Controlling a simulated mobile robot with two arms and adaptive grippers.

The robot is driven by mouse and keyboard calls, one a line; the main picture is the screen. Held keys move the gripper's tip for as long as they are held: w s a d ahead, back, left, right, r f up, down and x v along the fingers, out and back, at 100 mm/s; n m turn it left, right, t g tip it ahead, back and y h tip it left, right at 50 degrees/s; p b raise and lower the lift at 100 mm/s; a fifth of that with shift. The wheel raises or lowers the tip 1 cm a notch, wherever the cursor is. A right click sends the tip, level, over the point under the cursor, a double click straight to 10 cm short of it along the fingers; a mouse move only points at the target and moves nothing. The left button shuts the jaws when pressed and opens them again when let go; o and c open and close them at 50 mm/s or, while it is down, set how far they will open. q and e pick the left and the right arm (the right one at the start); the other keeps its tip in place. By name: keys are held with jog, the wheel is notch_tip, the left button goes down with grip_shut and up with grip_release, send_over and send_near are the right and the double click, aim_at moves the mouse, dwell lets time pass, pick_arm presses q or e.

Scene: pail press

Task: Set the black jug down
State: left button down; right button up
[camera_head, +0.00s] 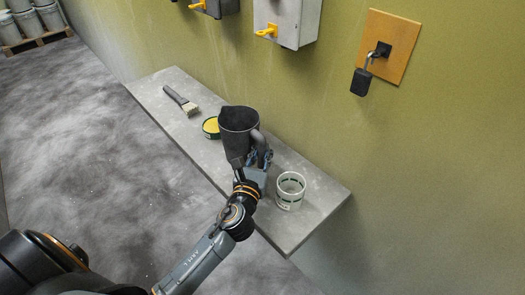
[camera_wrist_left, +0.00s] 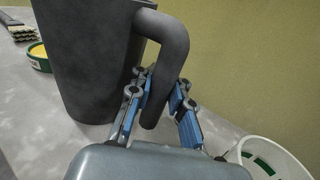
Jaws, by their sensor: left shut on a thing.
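The black jug (camera_head: 237,130) is upright over the grey shelf, and its handle faces my gripper. It fills the left part of the left wrist view (camera_wrist_left: 85,60). My left gripper (camera_head: 262,160) is shut on the jug's handle (camera_wrist_left: 168,70), with the blue fingers (camera_wrist_left: 160,105) on either side of its lower part. In the wrist view the jug's base is close to the shelf top, but I cannot tell if it touches. My right gripper is not in view.
The grey shelf (camera_head: 315,203) runs along the green wall. A white and green pail (camera_head: 290,190) stands right of the jug. A yellow-topped tin (camera_head: 211,127) and a brush (camera_head: 181,101) are to its left. A grey box (camera_head: 288,22) and a padlock (camera_head: 361,82) hang on the wall.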

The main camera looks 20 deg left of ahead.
pick_arm(q)
jog(key=c, duration=1.2)
grip_release()
jog(key=shift+r, duration=0.2)
jog(key=s, duration=0.3)
jog(key=s+d+b, duration=0.1)
jog(key=s, duration=0.3)
jog(key=s+d+b, duration=0.1)
jog(key=s, duration=0.3)
jog(key=shift+f, duration=0.25)
jog(key=shift+s+d+r, duration=0.1)
jog(key=shift+s+r, duration=0.05)
jog(key=shift+s, duration=0.3)
